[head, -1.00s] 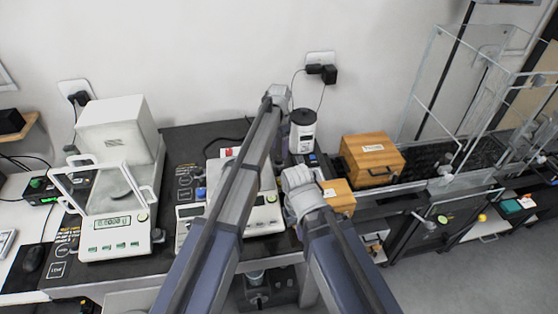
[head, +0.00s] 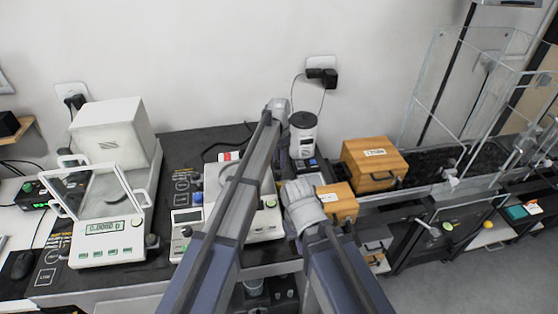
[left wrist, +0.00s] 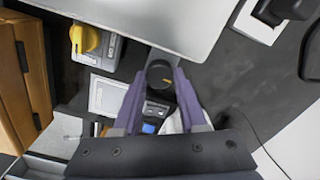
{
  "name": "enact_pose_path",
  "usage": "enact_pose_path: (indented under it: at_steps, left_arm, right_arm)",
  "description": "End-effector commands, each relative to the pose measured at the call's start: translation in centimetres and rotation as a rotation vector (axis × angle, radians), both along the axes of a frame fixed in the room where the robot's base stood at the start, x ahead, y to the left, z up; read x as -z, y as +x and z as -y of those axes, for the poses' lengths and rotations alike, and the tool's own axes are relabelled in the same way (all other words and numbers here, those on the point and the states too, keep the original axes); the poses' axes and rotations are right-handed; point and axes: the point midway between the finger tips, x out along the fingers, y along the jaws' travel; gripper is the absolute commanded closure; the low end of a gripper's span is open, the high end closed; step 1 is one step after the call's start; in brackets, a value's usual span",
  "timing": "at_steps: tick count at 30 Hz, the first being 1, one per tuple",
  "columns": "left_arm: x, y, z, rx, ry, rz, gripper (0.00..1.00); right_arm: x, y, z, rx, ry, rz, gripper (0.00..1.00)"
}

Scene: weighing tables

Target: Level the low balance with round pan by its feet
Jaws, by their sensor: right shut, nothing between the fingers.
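The low balance with its round pan (head: 262,228) stands on the dark table top, mid-left in the head view. My left arm crosses it and hides much of its pan. My left gripper (head: 278,108) is beyond it, near the wall; its fingers are hidden there.
A taller balance (head: 110,252) with a draft shield stands at the left; its display seems to read zero. A white-and-black cylinder (head: 303,140) and wooden boxes (head: 372,165) are on the right. A glass enclosure (head: 450,90) stands further right. Wall plugs (head: 322,74) have cables.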

Motion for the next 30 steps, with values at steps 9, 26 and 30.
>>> enact_pose_path:
  at_steps: [9, 26, 30]
  left_arm:
    - [0.0, -0.01, 0.01, 0.0, 0.0, 0.0, 0.98]
    - [0.01, 0.02, -0.01, -0.118, 0.0, 0.0, 1.0]
    - [0.01, 0.03, -0.03, -0.228, 0.0, 0.0, 1.0]
  right_arm:
    - [0.0, 0.0, 0.0, 0.0, 0.0, 0.0, 1.0]
    - [0.01, 0.0, 0.0, 0.0, 0.0, 0.0, 1.0]
    - [0.01, 0.0, 0.0, 0.0, 0.0, 0.0, 1.0]
